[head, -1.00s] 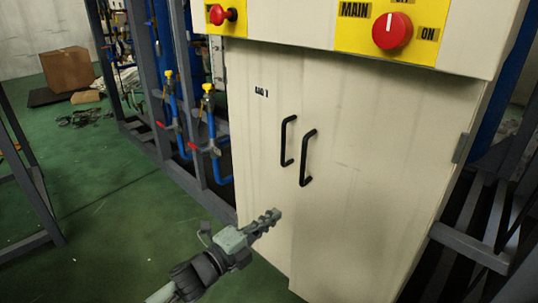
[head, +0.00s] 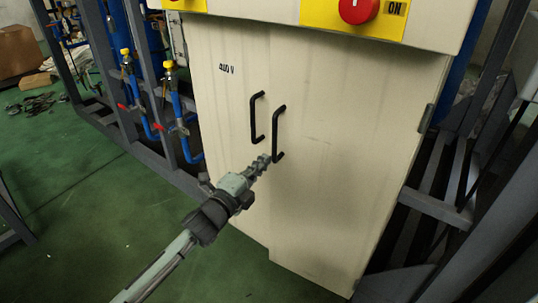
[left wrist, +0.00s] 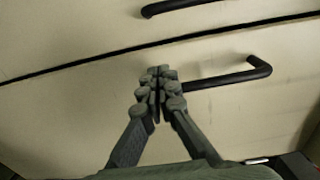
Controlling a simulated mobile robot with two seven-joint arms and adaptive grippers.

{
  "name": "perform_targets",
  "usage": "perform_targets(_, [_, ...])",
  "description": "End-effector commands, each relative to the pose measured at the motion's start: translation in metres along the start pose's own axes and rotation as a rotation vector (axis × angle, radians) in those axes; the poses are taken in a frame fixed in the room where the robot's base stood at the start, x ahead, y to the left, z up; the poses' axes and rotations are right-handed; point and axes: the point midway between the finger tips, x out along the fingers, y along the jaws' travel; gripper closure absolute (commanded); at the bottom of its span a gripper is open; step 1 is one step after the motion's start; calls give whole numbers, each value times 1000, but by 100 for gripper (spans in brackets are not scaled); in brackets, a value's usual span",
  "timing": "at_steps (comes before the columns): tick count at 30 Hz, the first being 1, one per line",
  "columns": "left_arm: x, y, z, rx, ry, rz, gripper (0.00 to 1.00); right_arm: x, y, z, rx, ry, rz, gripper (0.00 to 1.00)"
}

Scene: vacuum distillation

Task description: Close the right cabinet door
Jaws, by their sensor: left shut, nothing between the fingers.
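The right cabinet door (head: 345,170) is a cream panel with a black bar handle (head: 279,133); it looks nearly flush with the left door (head: 222,130). A dark seam between the doors shows in the left wrist view, and at the bottom the right door's edge steps out slightly. My left gripper (head: 264,160) is shut and empty, its tips by the lower end of the right door's handle. In the left wrist view the gripper (left wrist: 160,76) overlaps the end of that handle (left wrist: 235,74); I cannot tell whether it touches. My right gripper is out of view.
The left door's handle (head: 254,117) is close beside the right one. A red knob (head: 358,10) is on the yellow panel above. Blue pipes with yellow-topped valves (head: 169,66) stand left, and a grey metal frame (head: 435,205) stands right. Green floor (head: 80,220) is open at left.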

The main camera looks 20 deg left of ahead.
Motion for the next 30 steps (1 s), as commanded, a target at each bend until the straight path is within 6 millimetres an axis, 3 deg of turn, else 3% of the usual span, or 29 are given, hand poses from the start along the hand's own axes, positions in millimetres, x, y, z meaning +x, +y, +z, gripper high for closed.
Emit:
perform_targets(3, [19,-1,0,0,0,-1,100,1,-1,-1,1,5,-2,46])
perform_targets(7, [31,0,0,-1,0,0,100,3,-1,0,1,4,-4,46])
perform_targets(21, [38,0,0,-1,0,0,100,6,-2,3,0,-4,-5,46])
perform_targets(30, [81,1,1,0,0,0,100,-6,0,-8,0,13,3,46])
